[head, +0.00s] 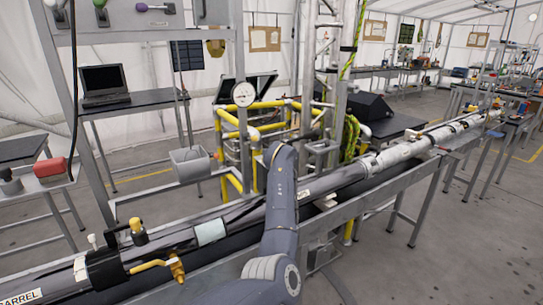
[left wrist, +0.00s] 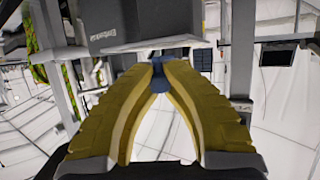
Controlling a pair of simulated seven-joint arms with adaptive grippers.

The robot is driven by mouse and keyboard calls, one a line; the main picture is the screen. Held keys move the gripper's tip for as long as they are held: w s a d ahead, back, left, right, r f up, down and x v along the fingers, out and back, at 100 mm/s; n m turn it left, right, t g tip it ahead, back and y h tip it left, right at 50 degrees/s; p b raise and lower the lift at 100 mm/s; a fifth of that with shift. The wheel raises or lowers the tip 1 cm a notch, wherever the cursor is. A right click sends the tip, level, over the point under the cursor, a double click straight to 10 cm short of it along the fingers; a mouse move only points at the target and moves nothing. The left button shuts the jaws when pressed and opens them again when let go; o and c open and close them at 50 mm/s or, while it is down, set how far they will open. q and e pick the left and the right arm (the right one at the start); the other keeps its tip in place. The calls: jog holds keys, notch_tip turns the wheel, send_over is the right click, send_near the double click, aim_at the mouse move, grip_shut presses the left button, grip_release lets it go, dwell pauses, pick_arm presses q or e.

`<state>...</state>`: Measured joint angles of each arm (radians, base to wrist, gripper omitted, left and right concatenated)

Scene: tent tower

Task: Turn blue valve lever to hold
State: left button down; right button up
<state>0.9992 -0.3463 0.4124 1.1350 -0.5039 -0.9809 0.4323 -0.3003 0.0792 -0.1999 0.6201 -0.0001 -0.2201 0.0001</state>
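In the left wrist view a small blue piece (left wrist: 158,84), which looks like the blue valve lever, sits between the yellow fingers of my left gripper (left wrist: 164,66). The fingers converge at their tips and appear closed on it; its far end is partly hidden by them. In the head view my dark grey arm rises through the middle, in front of the yellow pipe frame (head: 229,118). The gripper and the blue lever cannot be made out there. My right gripper is in neither view.
A round white gauge (head: 243,94) stands on the yellow pipework. A long metal barrel (head: 385,160) runs along the bench in front. A grey bin (head: 190,163) is left of the pipework, and a laptop (head: 103,84) sits on a table behind. A grey labelled panel (left wrist: 125,28) is close beyond the fingertips.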

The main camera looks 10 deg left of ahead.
pick_arm(q)
jog(key=shift+w+r+n+y, duration=0.2)
jog(key=shift+r+n+y, duration=0.15)
jog(key=shift+r, duration=0.4)
jog(key=c, duration=1.8)
grip_release()
jog(key=shift+o, duration=1)
jog(key=shift+s+d, duration=0.1)
jog(key=o, duration=0.3)
jog(key=shift+f, duration=0.35)
notch_tip(320, 180, up, 10)
